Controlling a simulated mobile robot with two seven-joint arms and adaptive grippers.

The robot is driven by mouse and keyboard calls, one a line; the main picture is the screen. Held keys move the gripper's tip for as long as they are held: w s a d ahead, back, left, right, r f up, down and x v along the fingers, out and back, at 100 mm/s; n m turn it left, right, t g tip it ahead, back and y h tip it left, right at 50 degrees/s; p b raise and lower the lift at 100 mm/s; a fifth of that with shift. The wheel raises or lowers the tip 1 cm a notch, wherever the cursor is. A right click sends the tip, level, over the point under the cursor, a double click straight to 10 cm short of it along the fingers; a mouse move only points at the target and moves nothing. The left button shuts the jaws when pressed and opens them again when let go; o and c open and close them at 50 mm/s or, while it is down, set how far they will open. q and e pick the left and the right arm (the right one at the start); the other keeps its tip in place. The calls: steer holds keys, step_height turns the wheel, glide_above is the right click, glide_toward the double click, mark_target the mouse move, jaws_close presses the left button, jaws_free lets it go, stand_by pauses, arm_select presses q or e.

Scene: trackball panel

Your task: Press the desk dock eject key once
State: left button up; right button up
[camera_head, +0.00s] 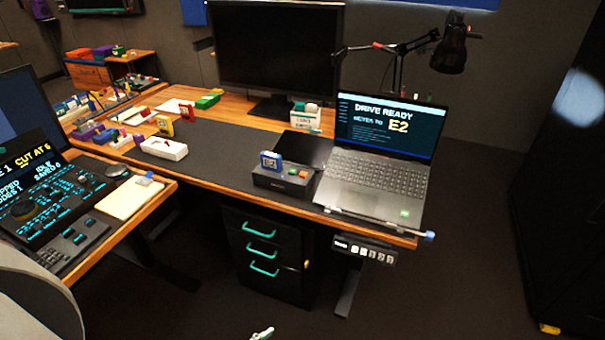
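The desk dock (284,184) is a small black box on the dark desk mat, just left of the laptop. A blue cartridge (270,162) stands upright in its top. To the right of the cartridge are a green key (293,170) and a red-orange key (304,174); their labels are too small to read, so I cannot tell which is eject. The laptop (380,170) is open, and its screen reads "DRIVE READY" and "E2".
A monitor (277,50) and a desk lamp (450,50) stand behind. A white tray (164,149) lies left of the dock. A drawer unit (265,255) is below the desk. A control console (45,205) is at left. The floor in front is clear.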

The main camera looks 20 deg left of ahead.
arm_select(q)
jaws_close()
stand_by(1.1)
